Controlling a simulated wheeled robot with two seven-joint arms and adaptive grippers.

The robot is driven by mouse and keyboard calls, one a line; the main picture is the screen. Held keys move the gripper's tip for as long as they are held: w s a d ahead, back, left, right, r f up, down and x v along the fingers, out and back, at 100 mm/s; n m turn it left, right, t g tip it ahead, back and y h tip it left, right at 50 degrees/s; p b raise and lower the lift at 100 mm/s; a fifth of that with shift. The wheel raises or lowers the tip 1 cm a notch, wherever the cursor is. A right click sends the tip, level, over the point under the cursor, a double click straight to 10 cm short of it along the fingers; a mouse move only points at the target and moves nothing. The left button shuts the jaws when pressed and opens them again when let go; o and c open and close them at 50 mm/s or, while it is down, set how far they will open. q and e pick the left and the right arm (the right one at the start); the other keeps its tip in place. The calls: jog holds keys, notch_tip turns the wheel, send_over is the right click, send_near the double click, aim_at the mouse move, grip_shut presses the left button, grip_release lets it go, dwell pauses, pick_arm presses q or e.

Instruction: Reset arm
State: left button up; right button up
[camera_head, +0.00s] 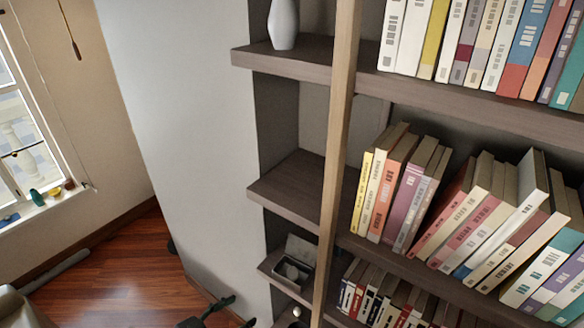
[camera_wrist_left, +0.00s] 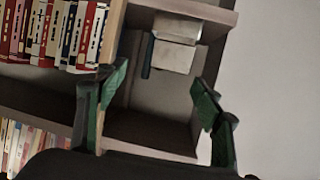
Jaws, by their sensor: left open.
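My left gripper (camera_head: 238,311) shows at the bottom edge of the head view, in front of the narrow left column of the bookshelf. Only its dark tips are visible there; the rest of the arm is cut off. In the left wrist view its two green-padded fingers (camera_wrist_left: 160,84) stand wide apart with nothing between them. My right gripper shows in neither view.
The bookshelf (camera_head: 440,88) holds rows of books (camera_head: 405,185) on the right. A white vase (camera_head: 284,24) stands on an upper left shelf. An open box (camera_head: 295,268) sits on a low shelf, left of a wooden upright (camera_head: 335,150). Wooden floor (camera_head: 120,275) is open at left.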

pick_arm(q)
jog(key=s+a+f+n+g+y, duration=0.2)
jog(key=s+a+f+n+y, duration=0.4)
jog(key=a+f, duration=0.6)
jog(key=s+a+f+n+g+y, duration=0.2)
jog(key=s+a+f, duration=0.2)
jog(key=s, duration=0.3)
jog(key=s+a+f+n+g+y, duration=0.1)
jog(key=s+a+f+g+y, duration=0.2)
jog(key=s, duration=0.5)
notch_tip(320, 180, down, 42)
jog(key=s+b, duration=0.2)
jog(key=b, duration=0.9)
jog(key=s+f+g+b, duration=0.1)
jog(key=s+f+b, duration=0.3)
jog(key=s+f, duration=0.5)
jog(key=s+f+m+g+h+b, duration=0.1)
jog(key=s+f+b, duration=0.4)
jog(key=s+f, duration=0.5)
notch_tip(320, 180, down, 7)
jog(key=shift+s+d+f, duration=0.15)
jog(key=shift+d+f, duration=0.05)
jog(key=shift+d, duration=0.1)
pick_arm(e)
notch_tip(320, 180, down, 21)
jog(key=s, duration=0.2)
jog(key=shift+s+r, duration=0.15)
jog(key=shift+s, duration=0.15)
